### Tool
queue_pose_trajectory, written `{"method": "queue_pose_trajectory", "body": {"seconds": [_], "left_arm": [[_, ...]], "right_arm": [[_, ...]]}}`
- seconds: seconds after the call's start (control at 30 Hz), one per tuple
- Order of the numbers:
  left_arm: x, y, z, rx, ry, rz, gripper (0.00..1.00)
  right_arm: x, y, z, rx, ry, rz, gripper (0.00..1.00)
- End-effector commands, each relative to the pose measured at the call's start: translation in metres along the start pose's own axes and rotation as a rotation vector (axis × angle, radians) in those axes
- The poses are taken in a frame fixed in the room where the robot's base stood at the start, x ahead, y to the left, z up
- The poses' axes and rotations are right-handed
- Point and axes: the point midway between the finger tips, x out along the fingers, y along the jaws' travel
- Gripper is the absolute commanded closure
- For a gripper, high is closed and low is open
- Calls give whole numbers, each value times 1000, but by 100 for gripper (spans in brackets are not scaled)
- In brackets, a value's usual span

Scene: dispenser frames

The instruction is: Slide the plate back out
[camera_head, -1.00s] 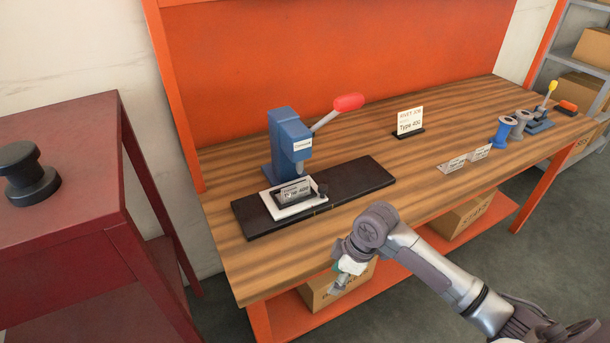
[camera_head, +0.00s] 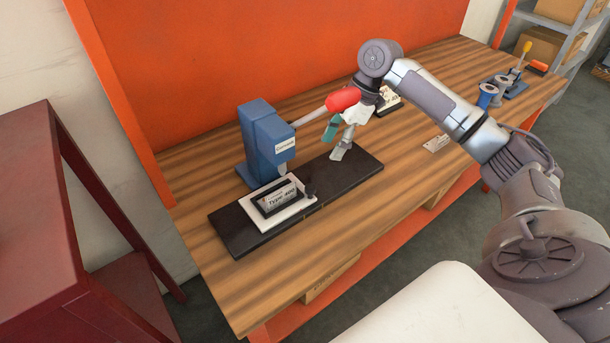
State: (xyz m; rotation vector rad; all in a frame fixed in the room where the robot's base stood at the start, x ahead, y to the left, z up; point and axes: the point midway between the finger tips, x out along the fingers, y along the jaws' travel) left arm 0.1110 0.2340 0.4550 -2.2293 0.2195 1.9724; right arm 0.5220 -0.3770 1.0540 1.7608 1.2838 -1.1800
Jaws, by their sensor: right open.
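The white plate (camera_head: 290,213) lies on the black base (camera_head: 236,231), at or just in front of the blue press (camera_head: 262,137); I cannot tell how far under the press head it is. It carries a dark-framed label reading "Type 400" and has a small black knob (camera_head: 310,190) at its right end. The press lever with its red grip (camera_head: 343,99) sticks up to the right. My right gripper (camera_head: 335,143) is open and empty above the right part of the base, right of the plate and knob, near the red grip. My left gripper is out of view.
A sign (camera_head: 388,100) stands behind my right gripper. Blue and grey spools (camera_head: 487,96) are at the right of the wooden bench (camera_head: 250,291). A dark red cabinet (camera_head: 40,210) stands at the left. The bench front is clear.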

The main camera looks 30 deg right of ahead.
Motion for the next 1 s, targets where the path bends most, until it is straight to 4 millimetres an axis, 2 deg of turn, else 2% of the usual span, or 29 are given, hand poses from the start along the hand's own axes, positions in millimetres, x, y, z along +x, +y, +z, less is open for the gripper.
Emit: {"method": "queue_pose_trajectory", "body": {"seconds": [0.17,0.33,0.47,0.7,1.0], "left_arm": [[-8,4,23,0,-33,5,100],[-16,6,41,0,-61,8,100],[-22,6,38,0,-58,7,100],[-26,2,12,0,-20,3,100],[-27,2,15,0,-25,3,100]], "right_arm": [[26,-2,-1,1,0,-5,46],[63,-2,-1,3,0,-6,46],[90,-2,-1,2,0,-5,46],[125,-1,-1,2,0,-1,46],[135,-1,0,1,-1,0,46]]}}
